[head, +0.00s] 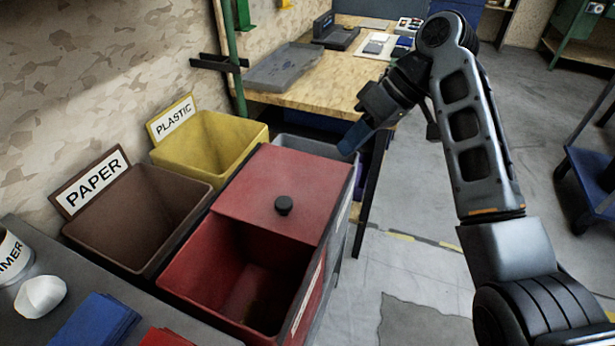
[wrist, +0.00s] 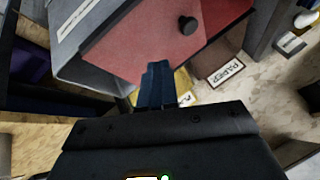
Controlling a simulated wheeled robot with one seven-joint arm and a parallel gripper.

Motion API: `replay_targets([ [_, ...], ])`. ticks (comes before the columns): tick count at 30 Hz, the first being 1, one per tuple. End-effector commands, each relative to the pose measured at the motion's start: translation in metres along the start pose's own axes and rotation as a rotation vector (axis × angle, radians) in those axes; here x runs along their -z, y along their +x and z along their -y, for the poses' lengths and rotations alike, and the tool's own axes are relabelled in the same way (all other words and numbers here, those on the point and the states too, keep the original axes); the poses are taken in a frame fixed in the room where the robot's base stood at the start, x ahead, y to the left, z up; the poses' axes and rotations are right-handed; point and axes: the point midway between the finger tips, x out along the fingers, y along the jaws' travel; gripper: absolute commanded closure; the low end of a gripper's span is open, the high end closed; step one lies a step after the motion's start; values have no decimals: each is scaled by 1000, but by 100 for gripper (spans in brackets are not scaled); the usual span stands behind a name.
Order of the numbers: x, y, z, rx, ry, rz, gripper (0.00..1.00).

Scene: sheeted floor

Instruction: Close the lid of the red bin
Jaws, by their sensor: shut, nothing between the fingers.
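The red bin (head: 235,265) stands in the head view's lower middle. Its flat red lid (head: 275,180) covers the far half, and the near half is open, showing a dark inside. A black round knob (head: 283,205) sits on the lid near its near edge. In the wrist view the lid (wrist: 150,38) and knob (wrist: 188,25) show at the top. My gripper (head: 350,146) is above and just beyond the lid's far right corner, with blue fingers pressed together and empty. The fingers also show in the wrist view (wrist: 158,85); whether they touch the lid cannot be told.
A brown paper bin (head: 135,225) and a yellow plastic bin (head: 210,145) stand left of the red bin. A grey bin (head: 300,143) is behind it. A wooden workbench (head: 330,75) is at the back. The floor to the right is mostly open, with a blue cart (head: 590,175).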

Motion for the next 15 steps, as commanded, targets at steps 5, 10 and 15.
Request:
replay_targets([
  [5, 0, 13, 1, 4, -3, 6, 100],
  [10, 0, 43, 1, 4, -2, 7, 100],
  [15, 0, 77, 2, 4, -3, 6, 100],
])
